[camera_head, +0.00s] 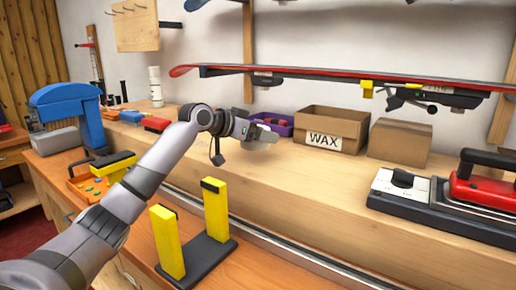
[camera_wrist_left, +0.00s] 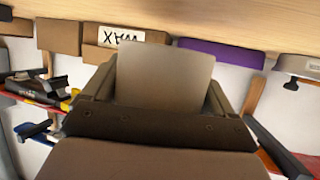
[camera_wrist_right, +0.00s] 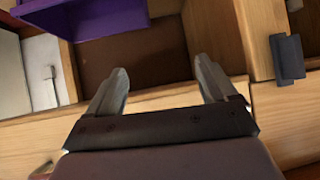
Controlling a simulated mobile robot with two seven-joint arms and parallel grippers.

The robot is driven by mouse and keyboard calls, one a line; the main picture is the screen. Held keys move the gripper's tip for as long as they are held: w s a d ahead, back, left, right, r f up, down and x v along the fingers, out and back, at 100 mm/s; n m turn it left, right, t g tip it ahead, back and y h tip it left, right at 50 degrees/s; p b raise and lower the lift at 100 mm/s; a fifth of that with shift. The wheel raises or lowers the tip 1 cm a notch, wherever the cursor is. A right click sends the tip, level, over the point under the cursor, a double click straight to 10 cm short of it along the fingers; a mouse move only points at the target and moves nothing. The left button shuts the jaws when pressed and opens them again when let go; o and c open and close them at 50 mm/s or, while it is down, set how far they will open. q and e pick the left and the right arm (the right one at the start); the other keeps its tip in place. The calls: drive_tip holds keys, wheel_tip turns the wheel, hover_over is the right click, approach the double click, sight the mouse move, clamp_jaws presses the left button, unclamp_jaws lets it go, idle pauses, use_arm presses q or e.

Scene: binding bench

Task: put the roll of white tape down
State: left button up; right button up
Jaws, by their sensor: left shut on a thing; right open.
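My left gripper (camera_head: 262,134) is over the wooden bench top, in front of the purple bin and left of the WAX box. In the left wrist view my left gripper (camera_wrist_left: 160,95) is shut on a pale, plain-sided thing, apparently the roll of white tape (camera_wrist_left: 165,75). Its far end looks slightly curved, and its lower part is hidden by the gripper. I cannot tell whether it touches the bench. My right gripper (camera_wrist_right: 163,88) is open and empty in the right wrist view, over a brown recess between wooden parts. It is out of the head view.
The bench top (camera_head: 290,190) is clear in front of the boxes. Behind stand a purple bin (camera_head: 284,128), the WAX box (camera_head: 338,115) and a plain carton (camera_head: 400,140). Yellow posts (camera_head: 216,208) rise in front.

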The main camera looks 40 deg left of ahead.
sight(258, 157)
use_arm(q)
drive_tip(key=shift+f, duration=1.65)
drive_tip(key=shift+f, duration=0.15)
drive_tip(key=o, duration=0.8)
drive_tip(key=shift+o, duration=0.2)
drive_tip(key=b+v, duration=0.2)
drive_tip(key=v, duration=0.8)
drive_tip(key=shift+v, duration=1.05)
drive_tip(key=shift+w, duration=0.1)
